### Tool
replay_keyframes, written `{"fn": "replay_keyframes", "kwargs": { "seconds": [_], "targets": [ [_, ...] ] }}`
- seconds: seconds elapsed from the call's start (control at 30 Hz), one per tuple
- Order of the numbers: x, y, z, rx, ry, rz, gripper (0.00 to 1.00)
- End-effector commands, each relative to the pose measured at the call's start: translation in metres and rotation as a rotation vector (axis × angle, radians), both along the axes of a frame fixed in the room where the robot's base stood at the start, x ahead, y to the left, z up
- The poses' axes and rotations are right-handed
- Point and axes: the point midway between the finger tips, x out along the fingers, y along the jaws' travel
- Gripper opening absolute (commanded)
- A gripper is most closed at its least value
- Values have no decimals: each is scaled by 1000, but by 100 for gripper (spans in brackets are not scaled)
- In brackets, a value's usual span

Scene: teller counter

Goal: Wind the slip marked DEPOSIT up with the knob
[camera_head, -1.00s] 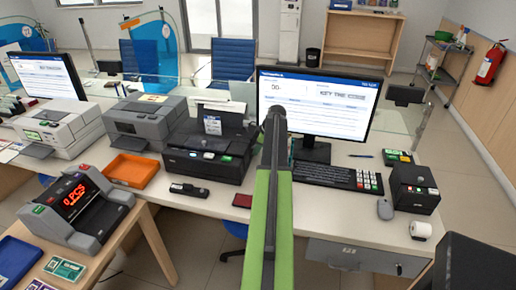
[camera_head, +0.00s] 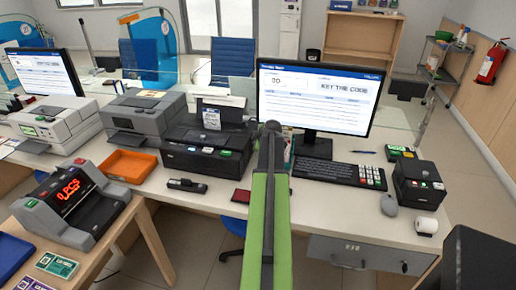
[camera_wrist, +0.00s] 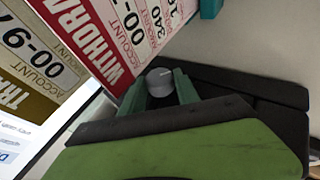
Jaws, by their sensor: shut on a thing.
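In the wrist view my gripper (camera_wrist: 160,92) has its two teal fingers on either side of a grey round knob (camera_wrist: 160,77) and is shut on it. Beside the knob are a red and white slip marked WITHDRA... (camera_wrist: 117,40) and, further left, a brown and tan slip (camera_wrist: 38,62) starting TRA.... Both carry ACCOUNT numbers and are cut off by the frame. No slip marked DEPOSIT can be read. In the head view my green arm reaches to just left of the main monitor (camera_head: 320,98) and hides the gripper, knob and slips.
A black printer (camera_head: 207,150) stands left of my arm. A keyboard (camera_head: 338,172), a mouse (camera_head: 389,204) and a black card device (camera_head: 418,184) lie to the right. A money counter (camera_head: 75,203) and an orange tray (camera_head: 131,166) are at the left.

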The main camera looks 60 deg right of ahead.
Motion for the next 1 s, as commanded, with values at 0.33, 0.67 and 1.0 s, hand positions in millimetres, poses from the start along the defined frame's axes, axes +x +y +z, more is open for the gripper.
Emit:
{"fn": "replay_keyframes", "kwargs": {
  "seconds": [0.33, 0.67, 1.0],
  "targets": [
    [-2, 5, -7, -173, -53, 1, 0],
    [-1, 4, -4, -226, -69, 2, 0],
    [-1, 3, -3, -227, -69, 2, 40]
  ]
}}
